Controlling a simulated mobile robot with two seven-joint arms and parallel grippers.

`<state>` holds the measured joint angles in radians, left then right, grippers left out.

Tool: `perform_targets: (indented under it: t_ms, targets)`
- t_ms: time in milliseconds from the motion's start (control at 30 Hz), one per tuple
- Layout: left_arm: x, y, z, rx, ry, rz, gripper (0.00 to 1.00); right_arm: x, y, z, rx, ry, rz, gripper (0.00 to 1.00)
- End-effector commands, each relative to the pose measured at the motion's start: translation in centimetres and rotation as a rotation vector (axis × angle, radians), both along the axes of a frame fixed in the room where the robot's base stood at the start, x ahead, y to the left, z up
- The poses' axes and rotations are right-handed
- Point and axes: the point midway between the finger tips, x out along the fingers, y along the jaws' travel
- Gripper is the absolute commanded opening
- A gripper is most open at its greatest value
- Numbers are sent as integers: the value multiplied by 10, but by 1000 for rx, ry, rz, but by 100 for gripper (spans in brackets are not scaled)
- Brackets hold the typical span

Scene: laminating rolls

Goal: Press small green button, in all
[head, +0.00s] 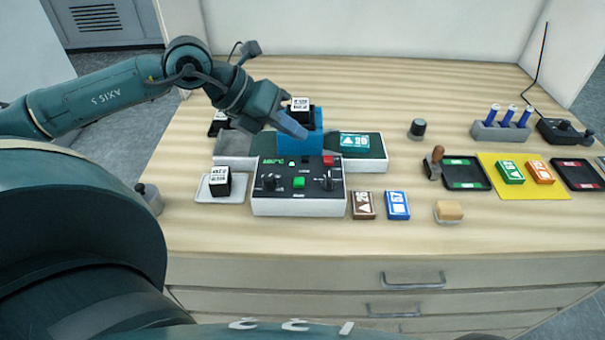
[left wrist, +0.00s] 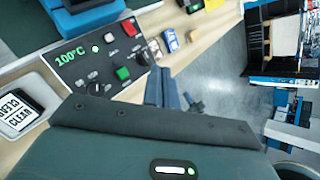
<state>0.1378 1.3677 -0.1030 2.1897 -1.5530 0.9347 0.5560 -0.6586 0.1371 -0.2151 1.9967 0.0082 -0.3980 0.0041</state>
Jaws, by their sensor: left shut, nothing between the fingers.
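The small green button (head: 299,182) sits on the front middle of the grey-and-black control box (head: 270,205). It also shows in the left wrist view (left wrist: 122,73), between black knobs, with a larger red button (left wrist: 129,27) and a green "100°C" readout (left wrist: 71,56) on the same panel. The red button shows in the head view (head: 328,160) at the panel's back right. My left gripper (head: 300,131) is shut and empty, above and behind the panel, apart from the green button. Its fingers (left wrist: 166,88) also show in the left wrist view. My right gripper is not in view.
A blue block (head: 313,143) with a labelled cube (head: 300,104) stands behind the box. Another labelled cube (head: 219,183) sits on a white dish left of it. Brown (head: 363,205) and blue (head: 397,205) labelled blocks lie to its right. Black trays and a yellow mat (head: 515,190) lie further right.

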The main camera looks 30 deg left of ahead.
Motion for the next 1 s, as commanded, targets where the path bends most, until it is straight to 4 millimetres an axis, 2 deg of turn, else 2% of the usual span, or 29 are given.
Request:
perform_targets:
  t_ms: [367,833,1000]
  targets:
    - [0,0,-7,-4,2,0,0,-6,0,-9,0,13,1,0]
    - [0,-1,-72,-5,1,0,0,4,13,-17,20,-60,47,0]
    - [0,0,-85,-4,1,-1,0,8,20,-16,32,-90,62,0]
